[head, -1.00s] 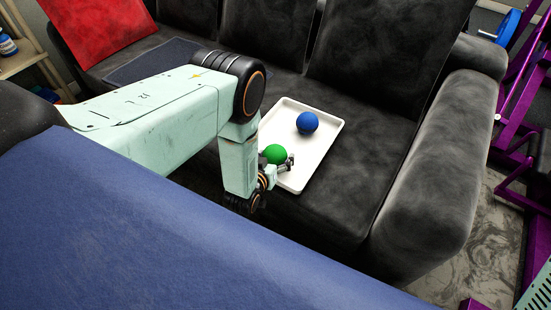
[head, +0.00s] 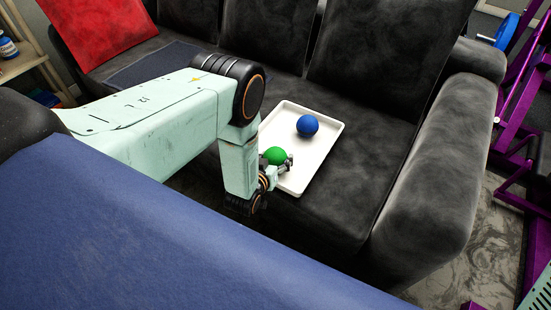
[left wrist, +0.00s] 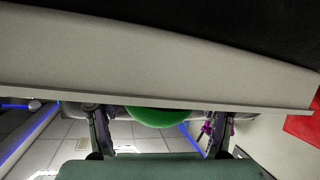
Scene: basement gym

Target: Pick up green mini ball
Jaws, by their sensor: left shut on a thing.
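The green mini ball (head: 276,156) is at the front left of the white tray (head: 317,152), which lies on the dark sofa seat. My left gripper (head: 287,164) reaches in from the left and is shut on the ball. In the left wrist view, part of the green ball (left wrist: 151,117) shows between the two fingers, with the pale tray edge (left wrist: 160,75) across the picture hiding the rest. I cannot tell whether the ball touches the tray.
A blue ball (head: 307,125) sits farther back on the tray. The sofa armrest (head: 440,165) stands to the right, with purple gym equipment (head: 515,165) beyond it. A blue padded surface (head: 150,240) fills the lower left. A red cushion (head: 98,32) leans at the back left.

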